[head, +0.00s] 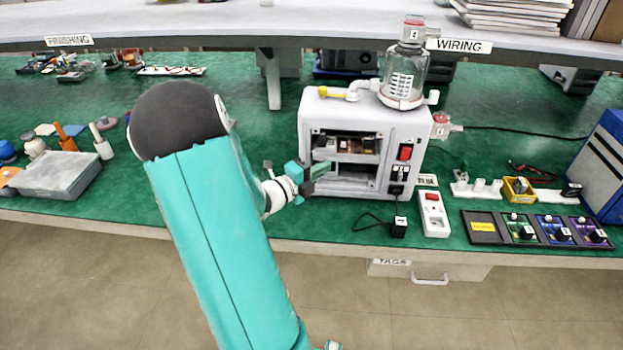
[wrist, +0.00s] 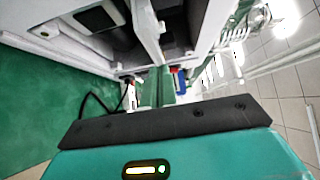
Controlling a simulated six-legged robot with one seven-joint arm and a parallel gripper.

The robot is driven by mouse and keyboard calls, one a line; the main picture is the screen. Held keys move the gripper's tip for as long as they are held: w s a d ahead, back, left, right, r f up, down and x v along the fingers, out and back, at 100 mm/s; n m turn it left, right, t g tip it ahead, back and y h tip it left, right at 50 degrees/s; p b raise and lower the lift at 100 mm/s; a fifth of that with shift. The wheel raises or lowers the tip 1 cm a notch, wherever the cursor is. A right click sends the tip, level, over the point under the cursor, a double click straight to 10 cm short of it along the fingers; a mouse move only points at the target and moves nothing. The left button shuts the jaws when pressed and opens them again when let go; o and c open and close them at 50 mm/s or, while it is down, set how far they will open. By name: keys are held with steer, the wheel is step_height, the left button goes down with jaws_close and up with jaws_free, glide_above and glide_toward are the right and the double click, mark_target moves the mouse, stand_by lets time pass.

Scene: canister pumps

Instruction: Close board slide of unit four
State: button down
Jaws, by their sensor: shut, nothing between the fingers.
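Unit four (head: 365,112) is a white box with a clear jar (head: 404,75) labelled 4 on top. Its open front bay (head: 355,158) shows shelf-like levels with a brownish board or slide (head: 356,146) inside. I cannot tell exactly how far this slide stands out. My gripper (head: 321,170) is at the lower left of the bay, in front of the unit, its green fingers shut and empty. In the wrist view my fingers (wrist: 157,86) are together close to a white edge of the unit (wrist: 148,30); contact cannot be told.
A power strip (head: 433,213), a small black plug (head: 399,227) with a cable and a tray of coloured modules (head: 537,229) lie to the right. A grey case (head: 62,175) is at left. An overhead shelf (head: 250,27) spans the back.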

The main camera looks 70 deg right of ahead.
mark_target(317, 157)
steer(key=shift+w+d, duration=0.3)
steer(key=shift+d, duration=0.55)
steer(key=shift+w+d, duration=0.25)
steer(key=shift+d, duration=0.9)
steer(key=shift+w+d, duration=0.2)
steer(key=shift+d, duration=0.9)
steer(key=shift+a, duration=0.15)
